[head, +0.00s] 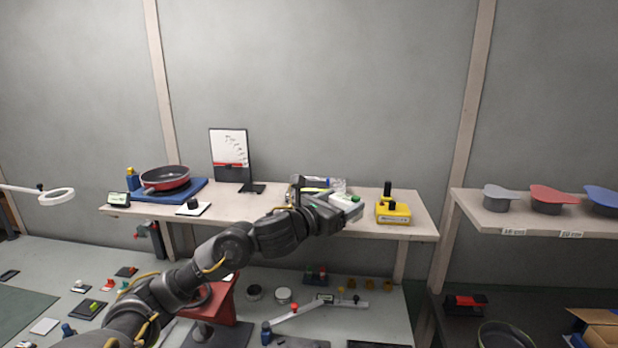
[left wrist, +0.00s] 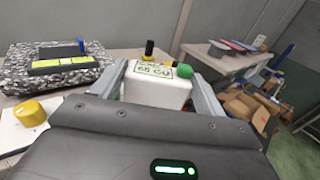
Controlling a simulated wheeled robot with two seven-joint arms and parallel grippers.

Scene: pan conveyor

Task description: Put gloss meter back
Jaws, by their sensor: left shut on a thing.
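The gloss meter (left wrist: 155,88) is a white box with a green-lit display reading about 65 GU and a green knob at its right. In the head view the gloss meter (head: 347,203) shows at the end of my left arm, over the right part of the wooden shelf (head: 262,208). My left gripper (left wrist: 163,82) is shut on it, with one grey finger on each side. In the head view the left gripper (head: 338,206) partly covers it. I cannot tell whether its underside touches the shelf. My right gripper is not in view.
A yellow device (head: 394,213) with a black handle stands right of the gloss meter. A speckled block (left wrist: 55,75) with a yellow-green level lies at left in the wrist view. A red pan (head: 166,179) sits at the shelf's left.

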